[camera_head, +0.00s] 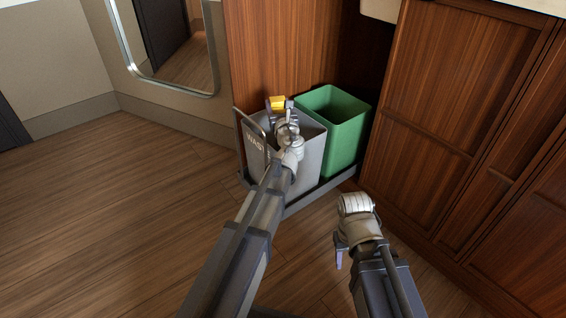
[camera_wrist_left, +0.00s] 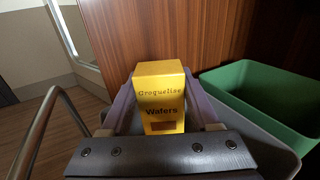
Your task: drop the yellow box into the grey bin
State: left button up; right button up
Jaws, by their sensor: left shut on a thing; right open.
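The yellow box (camera_head: 278,103) is held over the grey bin (camera_head: 312,150) in the head view. In the left wrist view the yellow box (camera_wrist_left: 160,98) reads "Croquelise Wafers" and stands between the fingers. My left gripper (camera_head: 280,106) is shut on it, above the bin's opening. The grey bin's rim (camera_wrist_left: 272,140) shows at the right in the wrist view; most of its opening is hidden by my gripper. My right gripper (camera_head: 340,256) is open and empty, low in front of the bins at the right.
A green bin (camera_head: 345,140) stands right beside the grey bin. Both sit in a pull-out frame with a metal handle (camera_head: 250,130) at its left. Wooden cabinet doors (camera_head: 460,110) are at the right. The floor (camera_head: 120,210) at the left is clear.

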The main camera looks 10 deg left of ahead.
pick_arm(q)
jog(key=o, duration=1.5)
jog(key=shift+s, duration=0.1)
jog(key=v, duration=0.7)
jog(key=shift+s+d, duration=0.2)
jog(key=shift+s, duration=0.05)
